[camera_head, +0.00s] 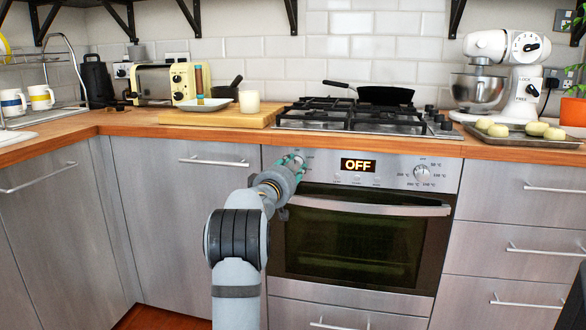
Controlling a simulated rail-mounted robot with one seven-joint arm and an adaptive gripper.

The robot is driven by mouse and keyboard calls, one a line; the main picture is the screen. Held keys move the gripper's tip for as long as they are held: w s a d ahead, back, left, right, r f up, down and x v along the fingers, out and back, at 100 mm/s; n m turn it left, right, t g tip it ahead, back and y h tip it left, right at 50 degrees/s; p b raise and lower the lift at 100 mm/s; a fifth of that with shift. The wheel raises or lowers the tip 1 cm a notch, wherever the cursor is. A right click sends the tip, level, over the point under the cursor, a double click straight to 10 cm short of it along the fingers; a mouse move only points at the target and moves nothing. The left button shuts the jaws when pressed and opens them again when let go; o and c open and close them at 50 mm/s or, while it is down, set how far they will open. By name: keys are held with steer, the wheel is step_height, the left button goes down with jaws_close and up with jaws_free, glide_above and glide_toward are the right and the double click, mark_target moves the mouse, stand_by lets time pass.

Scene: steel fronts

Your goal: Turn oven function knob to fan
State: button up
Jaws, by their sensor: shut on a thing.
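The oven (352,240) stands under the gas hob in the middle of the view, with a steel control panel and a dark glass door. Its display (358,166) reads OFF. My gripper (297,160) is at the left end of the panel, shut on the oven function knob, which it mostly hides. The knob's pointer and the markings around it are too covered and small to read. At the right end of the panel is the temperature knob (421,173), ringed by degree marks. My arm comes up from below, in front of the oven's left edge.
The oven door handle (365,207) runs just below the panel, close to my wrist. The wooden worktop (225,133) edge overhangs above. A gas hob (365,118) with a black pan (385,95) is on top. Drawers (525,235) are at right, and the floor front is clear.

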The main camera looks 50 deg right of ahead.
steer(key=shift+m, duration=0.3)
steer(key=m+p, duration=0.1)
steer(key=m, duration=0.3)
steer(key=shift+r+m, duration=0.1)
steer(key=shift+m, duration=0.2)
steer(key=m+y+b, duration=0.1)
steer(key=m, duration=0.5)
steer(key=m+b, duration=0.2)
steer(key=m, duration=0.4)
steer(key=shift+s+t, duration=0.1)
steer(key=shift+t, duration=0.3)
steer(key=m+b, duration=0.1)
steer(key=m, duration=0.1)
steer(key=m+b, duration=0.1)
steer(key=m, duration=0.2)
steer(key=shift+t+y+b, duration=0.3)
steer(key=shift+t+b, duration=0.05)
steer(key=shift+t, duration=0.05)
steer(key=shift+r, duration=0.1)
steer(key=shift+s, duration=0.1)
steer(key=o, duration=1)
steer(key=shift+o, duration=0.7)
